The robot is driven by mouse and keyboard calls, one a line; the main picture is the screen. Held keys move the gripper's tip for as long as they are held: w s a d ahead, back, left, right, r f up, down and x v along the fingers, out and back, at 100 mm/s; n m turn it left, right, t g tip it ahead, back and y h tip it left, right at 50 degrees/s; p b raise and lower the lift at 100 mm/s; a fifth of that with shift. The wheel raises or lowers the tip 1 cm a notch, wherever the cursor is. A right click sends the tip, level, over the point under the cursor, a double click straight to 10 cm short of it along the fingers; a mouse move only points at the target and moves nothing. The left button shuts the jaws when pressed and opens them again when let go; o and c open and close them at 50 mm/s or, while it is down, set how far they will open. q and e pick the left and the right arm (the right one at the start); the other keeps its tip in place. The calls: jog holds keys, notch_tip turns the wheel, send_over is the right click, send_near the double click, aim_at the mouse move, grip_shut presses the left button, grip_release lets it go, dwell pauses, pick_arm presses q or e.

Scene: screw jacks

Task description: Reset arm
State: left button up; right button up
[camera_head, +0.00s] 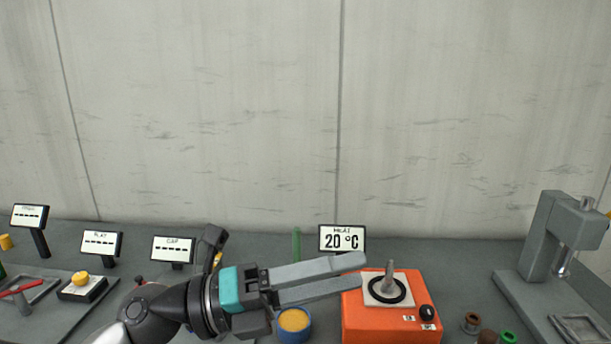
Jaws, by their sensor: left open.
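My left arm comes in from the lower left. Its gripper (358,273) points right, with two long grey fingers parted by a narrow gap and nothing visible between them. The fingertips are at the left edge of an orange heater box (375,328), overlapping its top corner in the picture; I cannot tell whether they touch it. The box has a white plate with a black ring and a grey upright pin (389,272), plus a black knob (427,312). My right gripper is not in view.
A display reading 20 °C (342,239) stands behind the box. A blue cup with yellow contents (294,320) is just below the gripper. A grey press (556,240) stands at right, small coloured rings (472,322) before it. Three displays and a yellow button (80,278) are at left.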

pick_arm(q)
jog(key=w+a+n+t+y, duration=0.4)
jog(key=a+n+t+y, duration=0.1)
jog(key=n+t, duration=0.5)
jog(key=w+a+n+t+y, duration=0.45)
jog(key=n+t, duration=0.35)
jog(key=n, duration=0.4)
jog(key=s+a+f+n+g+y, duration=0.1)
jog(key=a+f+n+g+y, duration=0.2)
jog(key=a+f+n+y, duration=0.4)
jog(key=s+a+f+n+g+y, duration=0.1)
jog(key=a+f+n+g+y, duration=0.15)
jog(key=f+n, duration=0.45)
jog(key=s+f+n+g, duration=0.2)
jog(key=s+f+g, duration=1)
jog(key=s+f, duration=0.9)
notch_tip(320, 180, down, 21)
jog(key=s+b, duration=0.2)
jog(key=s+a+f+g+b, duration=0.2)
jog(key=s+a+f+b, duration=0.1)
jog(key=s+f, duration=1.2)
notch_tip(320, 180, down, 3)
jog(key=shift+s+a+f+m+y, duration=0.15)
jog(key=shift+s+m+y, duration=0.15)
jog(key=shift+s+y, duration=0.1)
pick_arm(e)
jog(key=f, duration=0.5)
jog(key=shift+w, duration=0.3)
